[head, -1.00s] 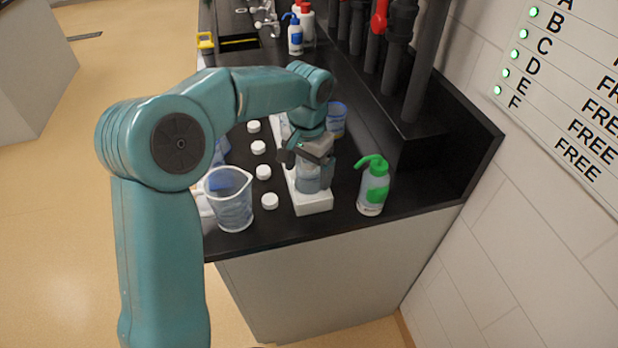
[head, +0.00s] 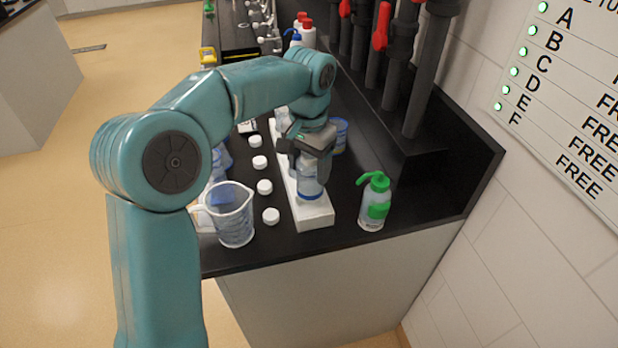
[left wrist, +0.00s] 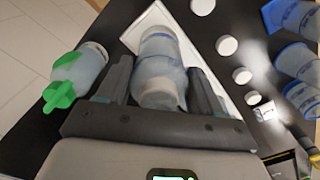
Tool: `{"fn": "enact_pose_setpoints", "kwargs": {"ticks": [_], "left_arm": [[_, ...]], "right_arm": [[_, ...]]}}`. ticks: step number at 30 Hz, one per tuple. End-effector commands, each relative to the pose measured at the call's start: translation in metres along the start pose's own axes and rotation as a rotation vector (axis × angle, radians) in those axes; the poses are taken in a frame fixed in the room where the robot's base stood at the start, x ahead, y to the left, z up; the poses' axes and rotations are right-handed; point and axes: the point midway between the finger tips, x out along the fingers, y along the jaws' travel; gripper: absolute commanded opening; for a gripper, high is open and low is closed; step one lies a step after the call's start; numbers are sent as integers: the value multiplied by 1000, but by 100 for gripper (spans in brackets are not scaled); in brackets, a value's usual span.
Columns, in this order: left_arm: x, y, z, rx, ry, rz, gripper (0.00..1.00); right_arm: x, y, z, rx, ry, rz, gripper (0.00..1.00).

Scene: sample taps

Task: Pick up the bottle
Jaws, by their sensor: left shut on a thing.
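A clear bottle (head: 309,182) with bluish contents stands upright at the near end of the white rack (head: 314,217). My left gripper (head: 313,160) comes down from above and is shut on the bottle's upper part. A blue ring shows at the bottle's base, at the rack's top; I cannot tell whether it is clear of the rack. In the left wrist view the bottle (left wrist: 160,50) lies between both fingers, its pale cap toward the palm. My right gripper is in neither view.
A green-topped wash bottle (head: 375,203) stands right of the rack. A clear beaker (head: 232,215) and several white caps (head: 264,187) are to its left. A blue-labelled container (head: 340,133) stands behind. Dark pipes (head: 425,75) rise at the back right.

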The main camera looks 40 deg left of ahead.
Motion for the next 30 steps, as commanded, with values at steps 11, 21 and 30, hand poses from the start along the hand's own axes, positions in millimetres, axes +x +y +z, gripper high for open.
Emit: {"fn": "enact_pose_setpoints", "kwargs": {"ticks": [11,21,30], "left_arm": [[-108,0,-1,0,3,-1,36],[-143,0,0,1,-1,0,36],[-143,0,2,0,0,-1,36]], "right_arm": [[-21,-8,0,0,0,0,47],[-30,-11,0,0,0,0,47],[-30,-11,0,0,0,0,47]]}}
